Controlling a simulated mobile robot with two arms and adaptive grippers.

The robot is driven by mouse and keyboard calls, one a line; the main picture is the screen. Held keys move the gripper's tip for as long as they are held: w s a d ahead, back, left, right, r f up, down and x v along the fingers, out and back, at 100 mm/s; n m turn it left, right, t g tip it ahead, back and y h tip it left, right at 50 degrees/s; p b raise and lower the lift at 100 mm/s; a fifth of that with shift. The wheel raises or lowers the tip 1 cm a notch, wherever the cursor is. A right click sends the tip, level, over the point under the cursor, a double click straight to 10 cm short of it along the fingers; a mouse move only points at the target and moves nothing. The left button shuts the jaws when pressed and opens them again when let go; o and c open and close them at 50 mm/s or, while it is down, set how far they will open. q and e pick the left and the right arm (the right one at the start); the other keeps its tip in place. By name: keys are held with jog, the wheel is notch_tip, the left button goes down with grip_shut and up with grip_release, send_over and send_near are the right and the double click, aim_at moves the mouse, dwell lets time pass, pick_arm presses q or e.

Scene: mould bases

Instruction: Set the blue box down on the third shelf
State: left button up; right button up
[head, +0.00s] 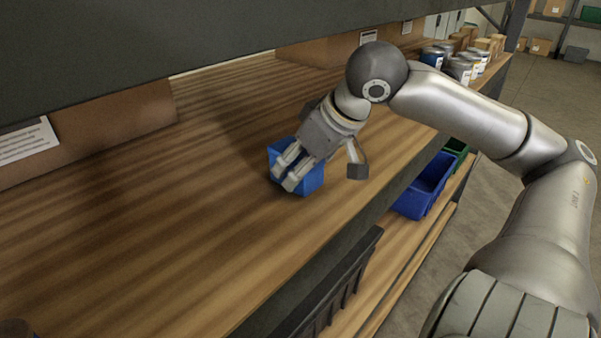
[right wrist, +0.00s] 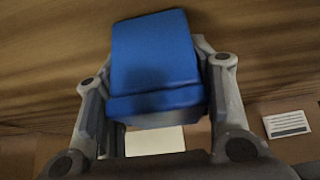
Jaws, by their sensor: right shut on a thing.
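A small blue box (head: 314,180) is at the middle of the wooden shelf board (head: 160,240) in the head view. My right gripper (head: 320,172) reaches in from the right and is shut on it. In the right wrist view the blue box (right wrist: 153,55) sits between the two fingers of my right gripper (right wrist: 157,75), with wood grain behind it. The box is at or just above the board; I cannot tell whether it touches. Part of the box is hidden behind the fingers. My left gripper is not in view.
A dark beam (head: 200,40) crosses overhead. Cardboard boxes (head: 110,118) stand along the back. Cans (head: 460,68) stand at the far right end. A larger blue bin (head: 425,190) and a green bin (head: 455,148) are on a lower level. The board around the box is clear.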

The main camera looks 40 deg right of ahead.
jog(key=shift+s+f, duration=0.1)
jog(key=shift+f, duration=0.15)
jog(key=shift+d, duration=0.1)
jog(key=o, duration=1.3)
jog(key=shift+f, duration=0.1)
jog(key=shift+s+r, duration=0.15)
jog(key=shift+r, duration=0.3)
jog(key=b+v, duration=0.1)
jog(key=v, duration=1)
jog(key=shift+s+r, duration=0.15)
